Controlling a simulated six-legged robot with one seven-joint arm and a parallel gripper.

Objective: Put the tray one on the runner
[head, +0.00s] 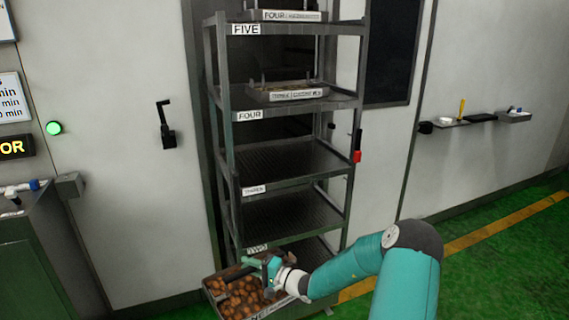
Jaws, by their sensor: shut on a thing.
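My gripper (272,268) is shut on a grey tray (209,278) filled with brown, rounded pieces. The tray is at the bottom of the head view, in front of the lower part of a metal rack (226,150). Its front label is mostly hidden by my arm and the frame edge. The rack's shelf labelled TWO (257,247) is just above and behind the tray. The lowest runner is largely hidden behind the tray and my arm, so I cannot tell whether the tray touches it.
Trays labelled THREE (297,95) and FOUR (292,16) sit on upper shelves. The shelves labelled THREE (255,189) and TWO look empty. A wall shelf (465,121) holds small items at right. A dark green cabinet (35,265) stands at left. Green floor is open at right.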

